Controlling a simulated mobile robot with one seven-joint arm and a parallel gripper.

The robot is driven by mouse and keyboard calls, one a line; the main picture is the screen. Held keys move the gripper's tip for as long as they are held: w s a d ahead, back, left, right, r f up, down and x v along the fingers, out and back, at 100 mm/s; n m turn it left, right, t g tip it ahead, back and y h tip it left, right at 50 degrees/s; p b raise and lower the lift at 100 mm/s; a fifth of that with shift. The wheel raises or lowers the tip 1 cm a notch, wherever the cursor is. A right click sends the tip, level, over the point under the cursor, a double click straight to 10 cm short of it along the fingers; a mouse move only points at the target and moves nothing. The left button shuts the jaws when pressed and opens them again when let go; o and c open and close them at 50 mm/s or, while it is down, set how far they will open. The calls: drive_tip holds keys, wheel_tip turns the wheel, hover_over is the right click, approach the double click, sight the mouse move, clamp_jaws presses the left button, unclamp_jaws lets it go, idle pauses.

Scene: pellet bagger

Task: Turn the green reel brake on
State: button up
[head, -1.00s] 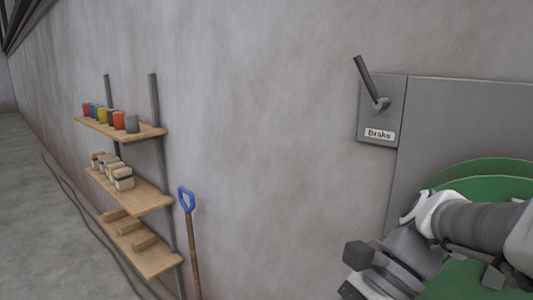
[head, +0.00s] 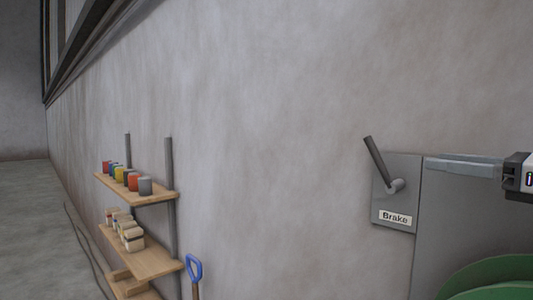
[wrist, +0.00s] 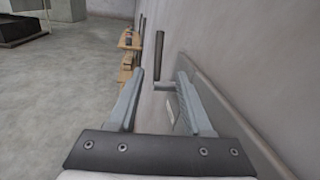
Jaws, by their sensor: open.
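The brake lever (head: 376,160) is a dark grey rod on a grey plate (head: 408,208) labelled "Brake" on the wall. It tilts up and to the left from its pivot. My gripper (head: 430,164) is right of the lever, its fingers pointing left towards it, apart from it. In the wrist view, the lever (wrist: 159,56) stands upright, seen through the gap of my open, empty gripper (wrist: 161,76), beyond the fingertips. The green reel (head: 495,277) shows only its upper edge at the lower right of the head view.
A grey panel (head: 455,235) adjoins the brake plate on the right. Wall shelves (head: 160,262) with coloured cups and jars stand at left. The wall (head: 280,150) between is bare, and the floor (wrist: 80,85) looks open.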

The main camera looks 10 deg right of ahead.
drive_tip(key=p+x, duration=0.2)
drive_tip(key=x, duration=1.5)
drive_tip(key=shift+a+r, duration=0.1)
drive_tip(key=shift+a, duration=0.05)
drive_tip(key=shift+c, duration=0.3)
clamp_jaws()
idle(0.5)
